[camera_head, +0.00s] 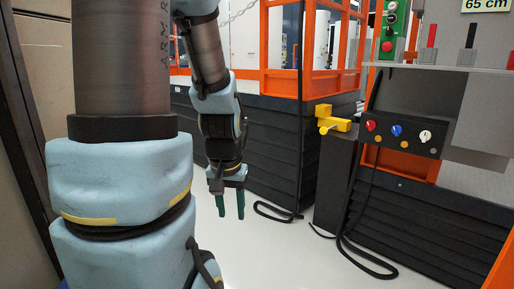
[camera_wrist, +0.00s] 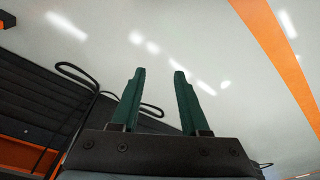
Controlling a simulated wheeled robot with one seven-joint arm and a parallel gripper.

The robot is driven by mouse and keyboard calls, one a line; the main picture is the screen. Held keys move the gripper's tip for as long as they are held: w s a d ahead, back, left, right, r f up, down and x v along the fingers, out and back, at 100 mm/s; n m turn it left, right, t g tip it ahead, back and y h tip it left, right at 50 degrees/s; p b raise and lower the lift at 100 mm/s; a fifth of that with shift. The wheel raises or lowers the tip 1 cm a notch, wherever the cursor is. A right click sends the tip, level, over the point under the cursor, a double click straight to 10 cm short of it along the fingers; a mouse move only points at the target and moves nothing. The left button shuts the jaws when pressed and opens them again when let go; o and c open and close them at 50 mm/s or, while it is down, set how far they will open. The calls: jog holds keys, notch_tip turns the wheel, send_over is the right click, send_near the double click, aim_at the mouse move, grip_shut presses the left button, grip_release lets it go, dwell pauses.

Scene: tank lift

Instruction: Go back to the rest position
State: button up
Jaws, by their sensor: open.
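My gripper (camera_head: 230,204) hangs at the end of my arm, left of centre in the head view, with its green fingers pointing down above the pale floor. In the wrist view my gripper (camera_wrist: 157,95) shows two green fingers apart with nothing between them, so it is open and empty. My blue-padded arm fills the left side of the head view. The gripper touches nothing that I can see.
A black bellows lift with orange rails (camera_head: 262,135) stands behind my arm. A yellow part (camera_head: 334,120) tops a dark post. A control box with knobs (camera_head: 397,131) is at right. Black cables (camera_head: 362,262) lie on the floor. The floor (camera_head: 270,255) below my gripper is clear.

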notch_tip(320, 180, up, 38)
jog(key=s+p, duration=0.1)
jog(key=p, duration=3.7)
jog(key=shift+s+a+r+n, duration=0.25)
jog(key=shift+s+a+n, duration=0.05)
jog(key=shift+s+n, duration=0.1)
